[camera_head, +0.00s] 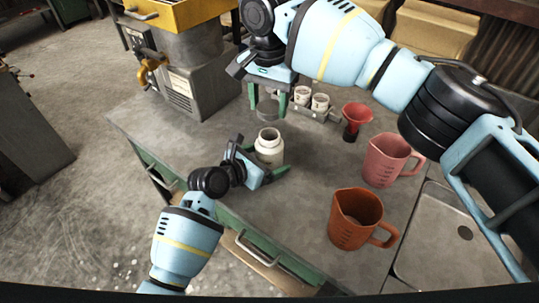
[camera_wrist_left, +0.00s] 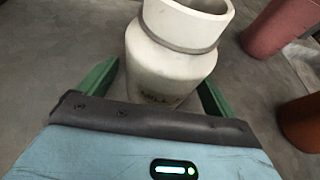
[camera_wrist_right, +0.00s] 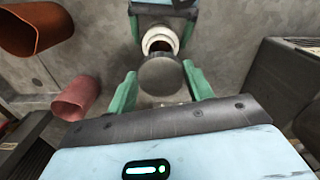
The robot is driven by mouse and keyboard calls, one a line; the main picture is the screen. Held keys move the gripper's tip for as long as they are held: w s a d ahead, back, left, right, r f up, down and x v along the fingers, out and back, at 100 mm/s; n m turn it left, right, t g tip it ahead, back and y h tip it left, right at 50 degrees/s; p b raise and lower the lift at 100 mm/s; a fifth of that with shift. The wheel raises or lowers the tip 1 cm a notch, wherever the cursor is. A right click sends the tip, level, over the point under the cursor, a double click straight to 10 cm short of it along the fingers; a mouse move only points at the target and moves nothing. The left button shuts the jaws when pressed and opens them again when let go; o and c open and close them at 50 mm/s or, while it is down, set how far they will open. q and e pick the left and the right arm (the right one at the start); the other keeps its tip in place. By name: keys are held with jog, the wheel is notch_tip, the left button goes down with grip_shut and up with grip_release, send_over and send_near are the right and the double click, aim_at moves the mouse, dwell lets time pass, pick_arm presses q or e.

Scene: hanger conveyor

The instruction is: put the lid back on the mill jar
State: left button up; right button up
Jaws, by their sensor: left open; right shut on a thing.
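The mill jar (camera_head: 268,147) is a cream-white open-topped jar standing upright on the grey worktop. In the left wrist view the jar (camera_wrist_left: 175,62) stands between the spread green fingers, with writing low on its front. My left gripper (camera_head: 262,160) is open around the lower part of the jar; contact cannot be told. The lid (camera_head: 268,110) is a grey round disc. My right gripper (camera_head: 268,101) is shut on it, above and behind the jar. In the right wrist view the lid (camera_wrist_right: 160,75) is between the fingers, with the open jar mouth (camera_wrist_right: 161,43) just beyond it, partly covered.
A pink jug (camera_head: 386,160) and an orange jug (camera_head: 356,220) stand right of the jar. A red funnel (camera_head: 355,115) and small white cups (camera_head: 320,102) in a holder are behind. The mill (camera_head: 195,75) is back left. A sink (camera_head: 450,245) lies at right.

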pick_arm(q)
jog(key=shift+w+d+f, duration=0.25)
jog(key=shift+w+d, duration=0.2)
jog(key=c, duration=1.4)
pick_arm(e)
send_over(269, 136)
jog(key=shift+f, duration=2.45)
jog(key=shift+f, duration=0.1)
jog(key=shift+f, duration=0.8)
jog(key=shift+f, duration=0.5)
